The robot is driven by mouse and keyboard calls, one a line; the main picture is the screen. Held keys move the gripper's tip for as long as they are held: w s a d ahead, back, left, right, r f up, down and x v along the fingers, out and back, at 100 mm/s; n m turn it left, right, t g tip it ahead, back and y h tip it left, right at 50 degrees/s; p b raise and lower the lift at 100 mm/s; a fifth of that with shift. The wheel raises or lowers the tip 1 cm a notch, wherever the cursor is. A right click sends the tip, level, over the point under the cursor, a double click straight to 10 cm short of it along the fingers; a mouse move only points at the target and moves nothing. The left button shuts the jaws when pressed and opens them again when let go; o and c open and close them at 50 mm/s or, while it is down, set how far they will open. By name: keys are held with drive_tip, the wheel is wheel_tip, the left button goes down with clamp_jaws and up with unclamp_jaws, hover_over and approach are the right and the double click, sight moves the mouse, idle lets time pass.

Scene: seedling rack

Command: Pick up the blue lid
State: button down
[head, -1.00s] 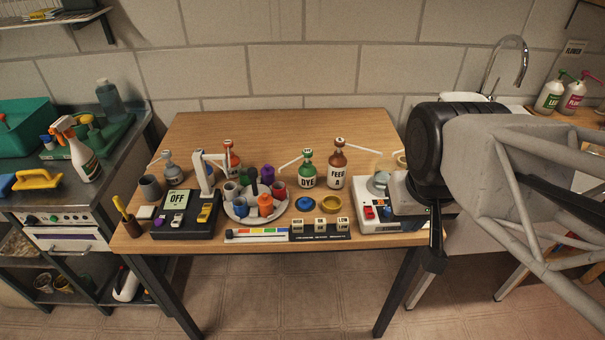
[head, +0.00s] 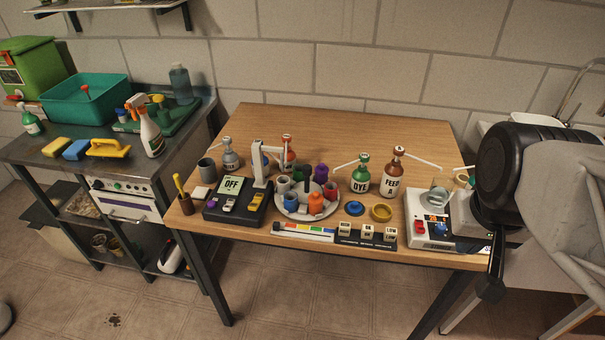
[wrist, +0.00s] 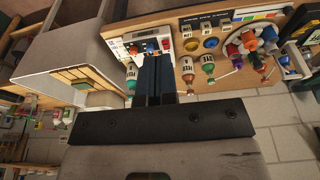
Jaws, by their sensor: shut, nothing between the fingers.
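The blue lid (head: 354,208) is a small round disc lying flat on the wooden table, left of a yellow ring-shaped dish (head: 381,213). It shows small in the wrist view (wrist: 211,43). My gripper (head: 491,285) hangs at the right, by the table's right front corner, well apart from the lid. In the wrist view its dark fingers (wrist: 152,78) are together with nothing between them.
A block row (head: 368,236) stands in front of the lid. DYE (head: 361,185) and FEED A (head: 391,182) bottles stand behind it. A round tray (head: 283,210) of cups is left; a white device (head: 417,237) stands between lid and gripper.

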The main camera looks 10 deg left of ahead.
drive_tip(key=c, duration=0.8)
unclamp_jaws()
drive_tip(key=shift+w, duration=0.1)
drive_tip(key=w+a+f+m+g, duration=0.1)
drive_tip(key=w+a+f+m, duration=0.15)
drive_tip(key=w, duration=0.55)
drive_tip(key=w+a+f+m, duration=0.2)
drive_tip(key=w+a+f, duration=0.1)
drive_tip(key=w, duration=0.6)
drive_tip(key=w+a+f+m, duration=0.1)
drive_tip(key=w+a+f, duration=0.2)
drive_tip(key=w+f, duration=0.1)
drive_tip(key=w+a+f+m+g, duration=0.1)
drive_tip(key=w+a+f, duration=0.2)
drive_tip(key=w+f, duration=0.1)
drive_tip(key=w+a+f+m, duration=0.2)
drive_tip(key=w+a+f, duration=0.1)
drive_tip(key=w+f, duration=0.2)
drive_tip(key=shift+w+g, duration=0.1)
drive_tip(key=shift+g, duration=0.2)
drive_tip(key=shift+w+a+f, duration=0.2)
drive_tip(key=shift+w+f, duration=0.05)
drive_tip(key=shift+f, duration=0.2)
